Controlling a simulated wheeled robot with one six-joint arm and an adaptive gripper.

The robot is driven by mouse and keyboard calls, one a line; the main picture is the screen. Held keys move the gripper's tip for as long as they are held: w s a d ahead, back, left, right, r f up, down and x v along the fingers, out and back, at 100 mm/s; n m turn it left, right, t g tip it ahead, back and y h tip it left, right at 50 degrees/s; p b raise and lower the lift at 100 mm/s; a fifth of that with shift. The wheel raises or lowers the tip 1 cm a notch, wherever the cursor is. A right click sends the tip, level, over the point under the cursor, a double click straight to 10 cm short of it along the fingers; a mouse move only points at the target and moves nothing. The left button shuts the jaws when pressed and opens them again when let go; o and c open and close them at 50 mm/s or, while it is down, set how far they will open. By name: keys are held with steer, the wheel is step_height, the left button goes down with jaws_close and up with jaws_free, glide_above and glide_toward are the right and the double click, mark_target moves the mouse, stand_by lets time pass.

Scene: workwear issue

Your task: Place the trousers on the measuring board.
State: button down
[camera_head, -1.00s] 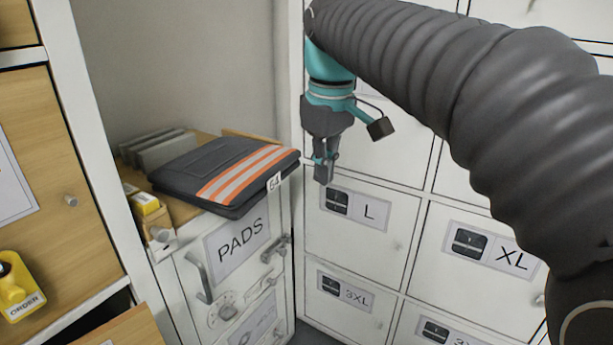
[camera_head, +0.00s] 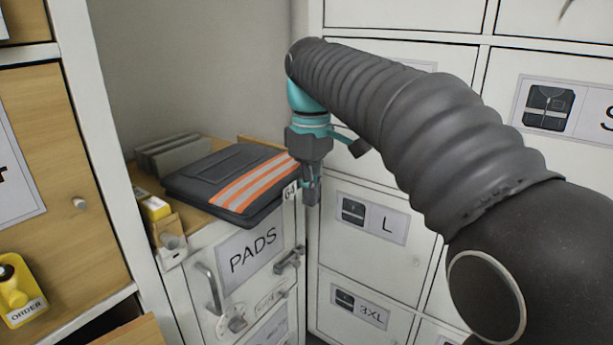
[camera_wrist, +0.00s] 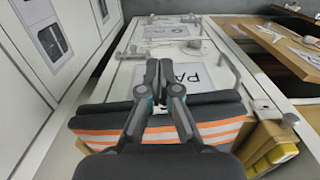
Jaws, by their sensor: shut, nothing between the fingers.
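The folded dark grey trousers (camera_head: 225,180) with orange and silver stripes lie on top of the cabinet marked PADS, overhanging its front edge a little. A small tag reading 64 hangs at their right corner. My gripper (camera_head: 311,196) points down just right of that corner, its fingers shut and empty. In the wrist view my gripper (camera_wrist: 158,75) shows closed fingertips in front of the PADS label, with the trousers (camera_wrist: 205,125) behind and below them. Whether the fingers touch the cloth I cannot tell. I cannot make out a measuring board.
The PADS cabinet (camera_head: 215,247) has handles and latches on its front. Grey pads (camera_head: 172,152) and a yellow box (camera_head: 155,207) share its top. White lockers (camera_head: 363,262) stand close on the right. A yellow ORDER item (camera_head: 22,290) is at lower left.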

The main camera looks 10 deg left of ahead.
mark_target(293, 197)
steer(key=shift+w+a+f, duration=0.25)
steer(key=shift+a+f, duration=0.2)
steer(key=shift+a, duration=0.2)
steer(key=shift+w+a+f, duration=0.2)
steer(key=shift+a+f, duration=0.2)
steer(key=shift+a, duration=0.2)
steer(key=shift+w+a+f, duration=0.25)
steer(key=shift+a+f, duration=0.2)
steer(key=shift+a, duration=0.2)
